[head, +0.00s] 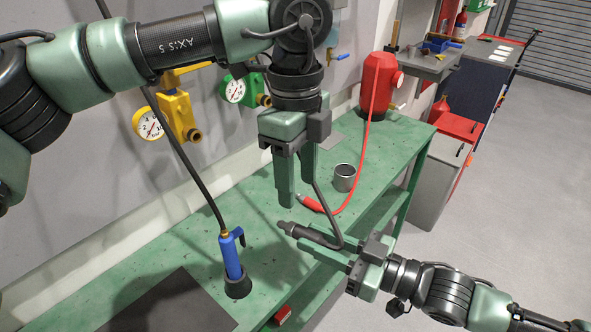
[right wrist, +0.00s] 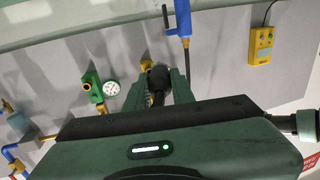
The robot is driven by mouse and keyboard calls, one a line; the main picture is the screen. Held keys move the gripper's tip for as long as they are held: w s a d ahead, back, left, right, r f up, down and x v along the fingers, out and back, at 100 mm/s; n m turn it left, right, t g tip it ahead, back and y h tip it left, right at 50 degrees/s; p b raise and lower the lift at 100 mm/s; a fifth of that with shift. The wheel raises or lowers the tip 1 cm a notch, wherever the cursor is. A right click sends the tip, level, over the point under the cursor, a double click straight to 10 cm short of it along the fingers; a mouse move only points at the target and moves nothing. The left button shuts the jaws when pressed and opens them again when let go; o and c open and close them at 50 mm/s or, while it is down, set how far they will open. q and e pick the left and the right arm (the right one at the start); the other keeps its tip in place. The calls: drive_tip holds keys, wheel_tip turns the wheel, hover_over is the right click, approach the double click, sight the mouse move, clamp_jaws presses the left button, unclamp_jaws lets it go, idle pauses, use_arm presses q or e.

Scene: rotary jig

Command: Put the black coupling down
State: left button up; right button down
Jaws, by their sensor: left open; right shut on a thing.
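The black coupling (head: 312,235) is in the jaws of my right gripper (head: 318,245), lying roughly level, with its tip poking out to the left past the fingers. A dark hose (head: 331,211) curves up from it and passes behind my left gripper. In the right wrist view the dark coupling (right wrist: 158,86) shows between the fingers (right wrist: 160,90). My right gripper is shut on it over the front of the green bench (head: 180,252); the height above the bench is hard to tell. My left gripper (head: 295,192) is open and empty, pointing down just above.
A red coupling (head: 311,202) on a red hose lies beside a metal cup (head: 345,177). A blue tool (head: 232,258) stands in a black holder. A dark mat (head: 170,305) covers the near left. Yellow (head: 175,112) and green (head: 250,85) gauged fittings sit on the wall.

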sight(295, 226)
use_arm(q)
drive_tip(key=shift+t, duration=0.3)
drive_tip(key=f, duration=0.7)
drive_tip(key=w+f, duration=0.1)
drive_tip(key=f, duration=0.3)
drive_tip(key=shift+a+f, duration=0.2)
drive_tip(key=shift+a, duration=0.05)
drive_tip(key=shift+c, duration=0.3)
drive_tip(key=c, duration=1)
clamp_jaws()
use_arm(e)
drive_tip(key=c, duration=1.1)
unclamp_jaws()
